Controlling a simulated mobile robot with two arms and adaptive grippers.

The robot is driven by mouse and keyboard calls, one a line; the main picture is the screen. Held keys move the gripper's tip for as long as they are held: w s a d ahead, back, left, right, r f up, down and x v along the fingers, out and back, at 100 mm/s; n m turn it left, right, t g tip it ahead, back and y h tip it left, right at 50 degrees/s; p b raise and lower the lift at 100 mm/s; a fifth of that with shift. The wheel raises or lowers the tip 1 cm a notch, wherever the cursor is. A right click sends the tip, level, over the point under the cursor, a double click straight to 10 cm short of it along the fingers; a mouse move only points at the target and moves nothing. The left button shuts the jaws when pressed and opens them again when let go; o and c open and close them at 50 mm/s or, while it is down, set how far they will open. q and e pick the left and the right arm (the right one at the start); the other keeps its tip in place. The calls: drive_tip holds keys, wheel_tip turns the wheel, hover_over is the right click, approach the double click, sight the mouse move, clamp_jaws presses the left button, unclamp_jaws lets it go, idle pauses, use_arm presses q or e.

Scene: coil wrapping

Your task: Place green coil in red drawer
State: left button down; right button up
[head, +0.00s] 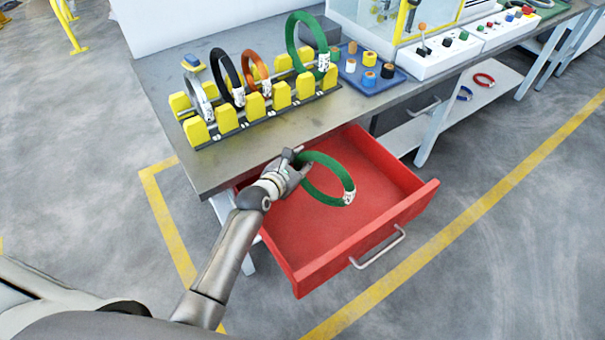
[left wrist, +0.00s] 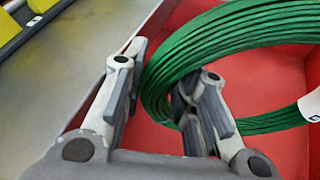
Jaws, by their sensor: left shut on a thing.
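The red drawer (head: 385,190) is pulled open below the workbench. My left gripper (head: 298,160) is over the left rear part of the drawer, shut on a green coil (head: 350,182) with a white tag. The coil hangs to the right of the fingers, over the drawer's inside; I cannot tell whether it touches the floor. In the left wrist view the green coil (left wrist: 165,75) passes between the two fingers, with the red drawer (left wrist: 285,70) behind it. Another green coil (head: 291,40) stands in the rack on the bench. My right gripper does not show.
The yellow rack (head: 282,95) on the workbench (head: 150,70) also holds a white, a black and an orange coil. A blue tray (head: 372,85) with small spools stands right of it. The bench's front edge is just behind the drawer. The drawer's inside is otherwise empty.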

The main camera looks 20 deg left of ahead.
use_arm(q)
drive_tip(key=shift+w+f+b, duration=0.1)
drive_tip(key=shift+f+b, duration=0.25)
drive_tip(key=shift+f, duration=1.7)
drive_tip(key=shift+f, duration=0.1)
drive_tip(key=c, duration=1.6)
unclamp_jaws()
drive_tip(key=shift+f, duration=0.2)
drive_tip(key=o, duration=0.4)
drive_tip(key=shift+o, duration=0.2)
